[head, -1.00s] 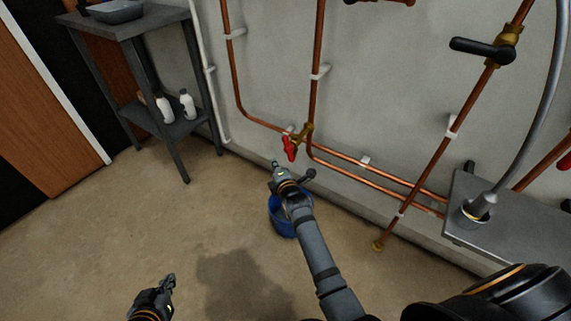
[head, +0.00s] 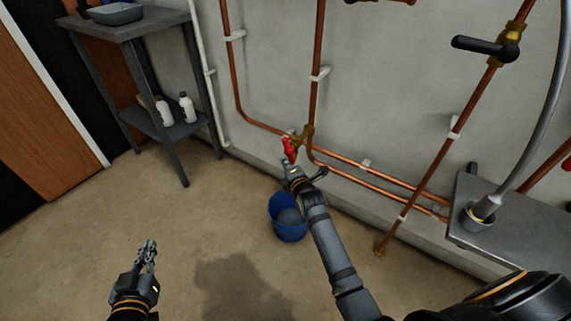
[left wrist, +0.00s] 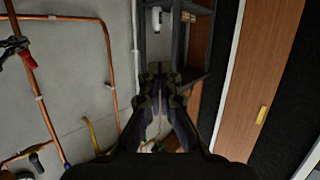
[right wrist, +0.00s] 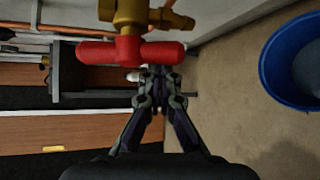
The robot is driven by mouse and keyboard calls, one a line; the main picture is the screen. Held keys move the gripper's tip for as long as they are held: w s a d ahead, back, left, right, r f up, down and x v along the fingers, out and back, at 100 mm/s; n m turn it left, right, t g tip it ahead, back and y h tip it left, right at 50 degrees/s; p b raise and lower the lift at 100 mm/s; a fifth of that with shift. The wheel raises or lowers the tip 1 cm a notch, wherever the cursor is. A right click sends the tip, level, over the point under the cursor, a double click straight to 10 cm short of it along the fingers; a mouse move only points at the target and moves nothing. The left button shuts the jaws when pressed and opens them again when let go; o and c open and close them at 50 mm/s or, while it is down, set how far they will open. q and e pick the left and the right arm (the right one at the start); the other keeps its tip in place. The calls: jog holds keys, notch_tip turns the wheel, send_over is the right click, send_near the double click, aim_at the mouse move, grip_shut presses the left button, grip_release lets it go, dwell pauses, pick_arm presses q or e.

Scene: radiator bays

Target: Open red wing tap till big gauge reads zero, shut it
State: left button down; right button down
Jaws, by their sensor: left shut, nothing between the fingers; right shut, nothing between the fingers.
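The red wing tap (head: 289,148) sits on a brass valve (head: 306,134) low on the copper pipework. In the right wrist view the tap's red bar (right wrist: 130,53) lies straight ahead, with the brass body above it. My right gripper (head: 288,166) is shut and empty, just below the tap in the head view; I cannot tell whether it touches. My left gripper (head: 150,246) is shut and empty above the floor at the lower left. It also shows in the left wrist view (left wrist: 160,72). I see no big gauge in any view.
A blue bucket (head: 274,217) stands on the floor below the tap. A dark shelf stand (head: 168,131) with white bottles is at the left. A black lever valve (head: 480,46) and a grey bench (head: 460,222) are at the right. The floor at the left is clear.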

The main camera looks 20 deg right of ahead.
pick_arm(q)
jog(key=s+f+g+p, duration=0.2)
jog(key=s+f+g, duration=0.7)
jog(key=s+f, duration=0.5)
jog(key=shift+s+f+g+h, duration=0.3)
jog(key=shift+f, duration=0.35)
pick_arm(e)
jog(key=shift+g, duration=0.3)
pick_arm(q)
jog(key=shift+s+a+p, duration=0.1)
jog(key=shift+s+p, duration=0.1)
jog(key=shift+p, duration=0.15)
pick_arm(e)
jog(key=shift+s+d, duration=0.1)
pick_arm(q)
jog(key=shift+s+a+r+g+p, duration=0.2)
jog(key=shift+s+a+g+p, duration=0.05)
jog(key=shift+a+g+p, duration=0.1)
pick_arm(e)
jog(key=shift+n, duration=0.3)
